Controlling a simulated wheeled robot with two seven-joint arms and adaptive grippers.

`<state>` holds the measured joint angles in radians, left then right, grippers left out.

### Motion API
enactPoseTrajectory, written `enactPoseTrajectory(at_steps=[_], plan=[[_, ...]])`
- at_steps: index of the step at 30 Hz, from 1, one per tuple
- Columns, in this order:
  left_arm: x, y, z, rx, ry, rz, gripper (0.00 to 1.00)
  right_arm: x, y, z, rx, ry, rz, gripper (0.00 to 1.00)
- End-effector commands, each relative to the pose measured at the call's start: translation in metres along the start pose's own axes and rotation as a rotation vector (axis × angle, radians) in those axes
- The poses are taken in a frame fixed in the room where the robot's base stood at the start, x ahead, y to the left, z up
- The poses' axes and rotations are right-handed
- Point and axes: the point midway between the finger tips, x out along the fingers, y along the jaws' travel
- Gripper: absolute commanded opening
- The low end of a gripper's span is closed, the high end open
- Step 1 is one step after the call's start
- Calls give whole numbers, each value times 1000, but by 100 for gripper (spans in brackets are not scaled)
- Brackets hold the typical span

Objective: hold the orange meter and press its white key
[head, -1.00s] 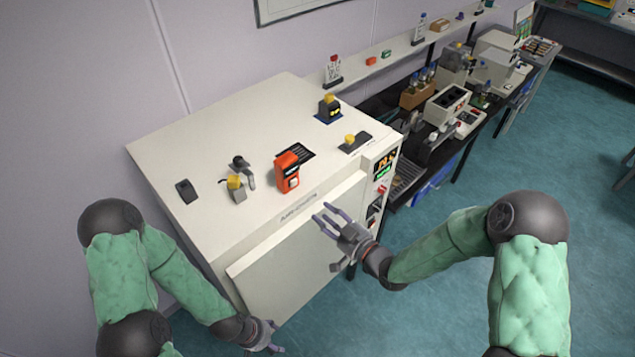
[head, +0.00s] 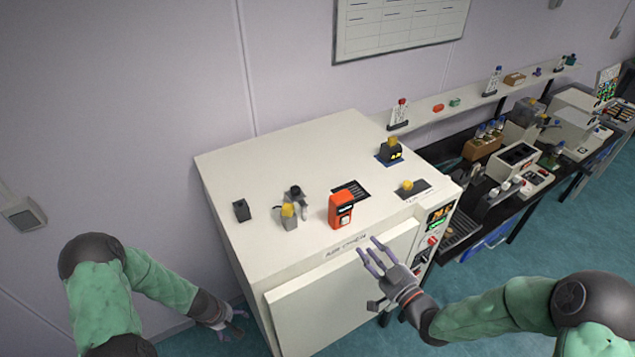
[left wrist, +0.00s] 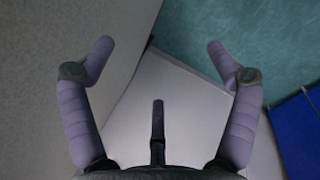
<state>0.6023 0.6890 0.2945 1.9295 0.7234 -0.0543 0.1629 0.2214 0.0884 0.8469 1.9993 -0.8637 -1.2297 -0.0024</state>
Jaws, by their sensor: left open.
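The orange meter (head: 341,211) stands on top of the white oven, near its front edge, with a small dark display and a pale key area on its face. My right gripper (head: 372,254) is in front of the oven, below and right of the meter, apart from it, with its fingers spread and nothing between them. My left gripper (head: 234,326) is low at the left of the oven, well away from the meter. In the left wrist view its two purple fingers (left wrist: 158,60) are spread apart with nothing held.
The white oven (head: 270,160) also carries a black block (head: 241,210), a yellow-topped grey item (head: 289,215), a yellow knob on a dark plate (head: 408,186) and a black-and-yellow device (head: 390,151). A crowded bench (head: 500,220) stands at the right. Clear floor (head: 545,245) lies beyond.

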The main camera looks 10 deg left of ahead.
Motion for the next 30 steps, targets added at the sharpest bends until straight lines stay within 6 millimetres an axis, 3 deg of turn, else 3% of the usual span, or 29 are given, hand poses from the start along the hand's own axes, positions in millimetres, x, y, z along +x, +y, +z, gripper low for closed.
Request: enactPoseTrajectory(at_steps=[3,11,21,26,30], plan=[[-29,51,-26,-209,13,99,88,0,0,0,0,0,0,39],[-105,150,-69,-617,-49,333,88,0,0,0,0,0,0,39],[-234,259,-103,-1003,-263,645,88,0,0,0,0,0,0,39],[-300,303,-88,-1099,-424,753,88,0,0,0,0,0,0,39],[-334,330,-32,-1086,-571,748,88,0,0,0,0,0,0,39]])
